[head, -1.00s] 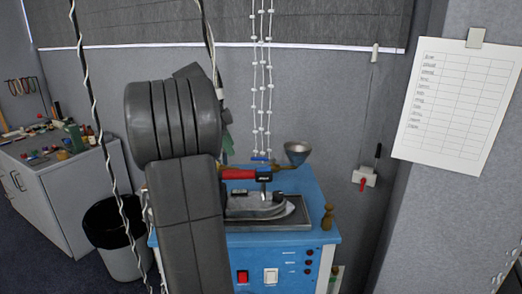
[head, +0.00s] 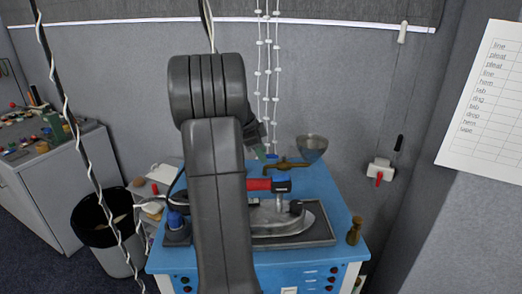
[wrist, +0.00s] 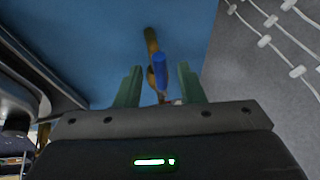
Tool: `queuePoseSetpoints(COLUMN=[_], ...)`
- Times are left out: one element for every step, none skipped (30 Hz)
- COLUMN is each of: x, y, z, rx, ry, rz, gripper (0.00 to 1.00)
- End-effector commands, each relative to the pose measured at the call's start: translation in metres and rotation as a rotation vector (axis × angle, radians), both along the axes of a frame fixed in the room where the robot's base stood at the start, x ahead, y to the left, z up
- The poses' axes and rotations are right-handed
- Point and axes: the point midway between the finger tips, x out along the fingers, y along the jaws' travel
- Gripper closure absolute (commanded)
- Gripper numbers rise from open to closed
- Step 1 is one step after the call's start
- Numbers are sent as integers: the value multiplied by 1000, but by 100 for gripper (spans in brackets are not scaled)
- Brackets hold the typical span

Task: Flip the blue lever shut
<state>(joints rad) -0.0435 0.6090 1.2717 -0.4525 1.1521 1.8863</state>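The blue lever (wrist: 161,72) sits on a brass pipe (wrist: 151,42) in the wrist view and appears roughly lined up with it there. My gripper (wrist: 160,67) has two green fingers spread apart, one on each side of the lever, with gaps showing and no clear contact. In the head view the brass pipe (head: 290,164) runs to a funnel-like bowl (head: 312,149) at the back of the blue machine (head: 335,200). There the lever is a small blue spot (head: 272,157), and my arm mostly hides my gripper (head: 261,152).
An iron with a red handle (head: 258,184) rests on a tray (head: 325,236) in front of the pipe. A brown bottle-like object (head: 355,231) stands at the right edge. White beaded cords (head: 268,70) hang behind. A bin (head: 100,222) stands left.

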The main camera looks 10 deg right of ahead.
Motion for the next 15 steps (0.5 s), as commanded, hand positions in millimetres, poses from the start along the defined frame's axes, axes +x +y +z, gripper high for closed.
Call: queuePoseSetpoints(x=[0,0,0,0,0,0,0,0,0,0,0,0,0,0,0], y=[0,0,0,0,0,0,0,0,0,0,0,0,0,0,0], z=[-1,-1,-1,-1,-1,-1,-1,-1,-1,-1,0,0,0,0,0], rx=[0,0,0,0,0,0,0,0,0,0,0,0,0,0,0], ry=[0,0,0,0,0,0,0,0,0,0,0,0,0,0,0], rz=[0,0,0,0,0,0,0,0,0,0,0,0,0,0,0], gripper=[65,65,65,65,65,65,67,73,81,86,92,100,100,100,100])
